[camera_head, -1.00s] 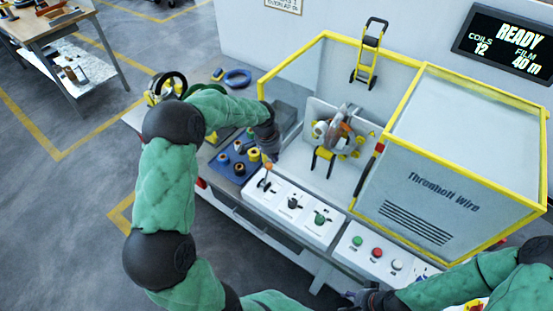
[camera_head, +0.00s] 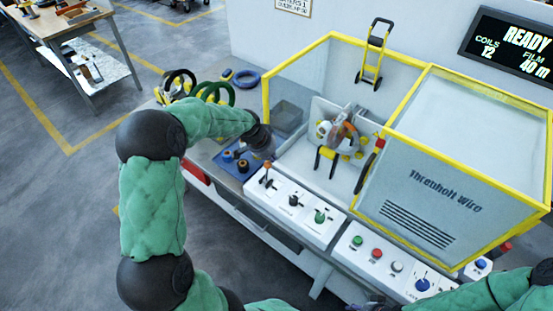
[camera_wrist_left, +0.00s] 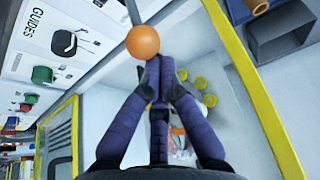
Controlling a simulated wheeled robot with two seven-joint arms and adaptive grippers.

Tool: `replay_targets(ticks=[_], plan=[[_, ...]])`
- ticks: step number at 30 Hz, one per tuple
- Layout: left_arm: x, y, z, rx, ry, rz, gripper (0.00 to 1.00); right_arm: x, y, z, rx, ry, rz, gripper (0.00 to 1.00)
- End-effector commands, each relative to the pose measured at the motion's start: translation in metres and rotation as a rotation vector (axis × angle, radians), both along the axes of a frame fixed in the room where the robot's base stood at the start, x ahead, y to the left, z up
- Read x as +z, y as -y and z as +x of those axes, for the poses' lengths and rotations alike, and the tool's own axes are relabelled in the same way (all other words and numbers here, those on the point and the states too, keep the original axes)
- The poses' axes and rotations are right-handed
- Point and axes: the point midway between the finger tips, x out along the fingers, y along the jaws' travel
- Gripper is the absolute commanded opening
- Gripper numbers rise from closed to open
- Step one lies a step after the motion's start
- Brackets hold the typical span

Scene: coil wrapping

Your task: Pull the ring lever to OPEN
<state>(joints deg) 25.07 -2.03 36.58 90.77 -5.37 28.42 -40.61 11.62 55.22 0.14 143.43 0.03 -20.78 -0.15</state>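The lever with an orange ball knob (camera_head: 267,166) stands on the leftmost white control panel (camera_head: 263,187). Its label is not readable. In the left wrist view, the orange knob (camera_wrist_left: 143,41) is at the top centre, with its rod running up out of the picture. My left gripper (camera_head: 264,150) is just behind the knob in the head view. In the left wrist view, its fingers (camera_wrist_left: 160,76) converge at the tips, just below the knob, with nothing seen between them. Contact with the knob cannot be told. My right gripper (camera_head: 372,303) is barely visible at the bottom edge.
A black knob (camera_head: 293,200) and a green knob (camera_head: 320,216) sit right of the lever. A yellow-framed enclosure (camera_head: 330,36) surrounds the ring machine (camera_head: 338,133) behind. A blue tray (camera_head: 229,166) with small parts lies left, partly hidden by my arm. The screen (camera_head: 515,43) reads READY.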

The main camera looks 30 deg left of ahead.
Motion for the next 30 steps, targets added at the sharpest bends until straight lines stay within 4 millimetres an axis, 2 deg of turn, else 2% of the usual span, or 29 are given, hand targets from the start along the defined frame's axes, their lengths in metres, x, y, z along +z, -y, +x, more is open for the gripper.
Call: replay_targets(ticks=[15,30], plan=[[0.002,-0.004,-0.047,0.001,-0.003,-0.001,0.0,-0.016,0.0,0.0,0.0,0.0,0.0,0.46],[-0.005,-0.004,-0.067,-0.003,-0.013,-0.004,0.0,-0.024,0.0,0.0,0.0,0.0,0.0,0.46]])
